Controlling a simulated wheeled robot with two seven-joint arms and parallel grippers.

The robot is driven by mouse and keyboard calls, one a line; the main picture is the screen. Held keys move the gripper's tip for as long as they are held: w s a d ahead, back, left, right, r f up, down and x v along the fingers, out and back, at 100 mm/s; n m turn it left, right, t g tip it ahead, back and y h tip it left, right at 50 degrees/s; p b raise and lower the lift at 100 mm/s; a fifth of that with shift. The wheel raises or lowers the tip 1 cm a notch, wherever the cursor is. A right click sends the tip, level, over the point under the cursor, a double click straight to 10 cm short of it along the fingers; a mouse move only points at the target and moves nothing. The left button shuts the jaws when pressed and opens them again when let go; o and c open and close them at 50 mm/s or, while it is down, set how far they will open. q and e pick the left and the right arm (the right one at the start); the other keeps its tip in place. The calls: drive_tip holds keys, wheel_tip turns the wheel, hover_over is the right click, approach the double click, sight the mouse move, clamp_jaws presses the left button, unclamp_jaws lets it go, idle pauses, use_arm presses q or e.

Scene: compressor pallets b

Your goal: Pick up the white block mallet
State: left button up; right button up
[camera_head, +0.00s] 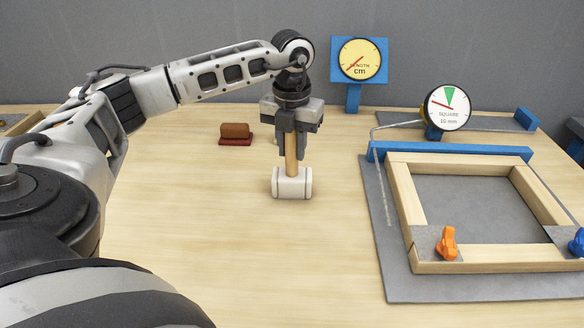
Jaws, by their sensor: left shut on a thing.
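The white block mallet (292,184) has a white cylinder-like head and a light wooden handle that points up. Its head is low, at or just above the wooden table; I cannot tell whether it touches. My left gripper (293,148) points straight down and is shut on the upper part of the handle. The top of the handle is hidden between the fingers. My right gripper is not in view.
A wooden frame (408,192) lies on a grey board to the right, with orange (446,243) and blue clamps. A brown block (235,131) on a red base lies left of the gripper. The front middle table is clear.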

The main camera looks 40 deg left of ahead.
use_arm(q)
drive_tip(key=shift+r, duration=0.1)
drive_tip(key=shift+r, duration=1.1)
drive_tip(key=s+d+r, duration=0.8)
drive_tip(key=d+r, duration=0.2)
drive_tip(key=d, duration=0.1)
drive_tip(key=shift+s+r, duration=0.3)
drive_tip(key=shift+r, duration=0.05)
